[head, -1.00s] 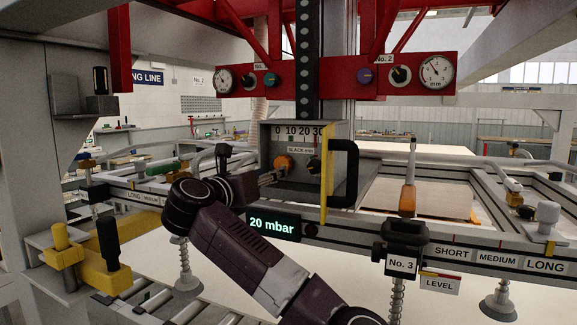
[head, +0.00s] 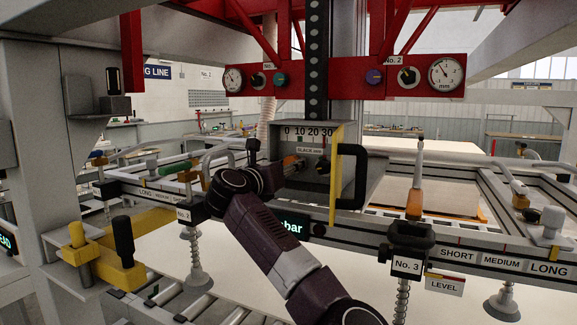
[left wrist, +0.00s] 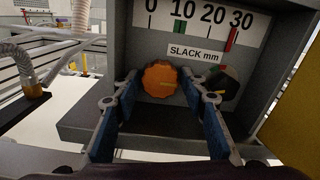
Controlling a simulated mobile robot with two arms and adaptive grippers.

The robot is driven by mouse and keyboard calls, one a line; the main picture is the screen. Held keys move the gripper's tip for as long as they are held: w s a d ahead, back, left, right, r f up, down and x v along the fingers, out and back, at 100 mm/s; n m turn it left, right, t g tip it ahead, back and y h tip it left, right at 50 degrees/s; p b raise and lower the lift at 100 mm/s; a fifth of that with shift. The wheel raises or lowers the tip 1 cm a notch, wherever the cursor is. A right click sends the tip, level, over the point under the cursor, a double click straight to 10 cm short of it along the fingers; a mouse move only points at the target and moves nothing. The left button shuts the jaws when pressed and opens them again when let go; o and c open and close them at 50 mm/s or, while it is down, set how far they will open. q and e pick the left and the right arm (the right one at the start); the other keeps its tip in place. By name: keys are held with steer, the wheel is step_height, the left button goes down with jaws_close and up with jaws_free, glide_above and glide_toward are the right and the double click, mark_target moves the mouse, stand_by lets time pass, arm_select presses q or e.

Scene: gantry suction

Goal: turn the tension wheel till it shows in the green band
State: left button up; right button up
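The orange tension wheel (left wrist: 160,79) is on the front of a grey box, under a scale marked 0 to 30 and labelled SLACK mm. In the head view the wheel (head: 289,162) is partly hidden by my left gripper (head: 277,172). In the left wrist view the blue-padded fingers of my left gripper (left wrist: 158,88) are spread on either side of the wheel, with gaps between. My right gripper is not in view.
A dark knob (left wrist: 228,83) sits close right of the wheel. A black handle (head: 352,178) on a yellow-edged plate (head: 336,185) stands right of the box. A dark ledge (left wrist: 160,131) lies below the wheel. My arm partly covers the mbar display (head: 291,226).

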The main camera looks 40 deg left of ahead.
arm_select(q)
steer(key=c, duration=0.8)
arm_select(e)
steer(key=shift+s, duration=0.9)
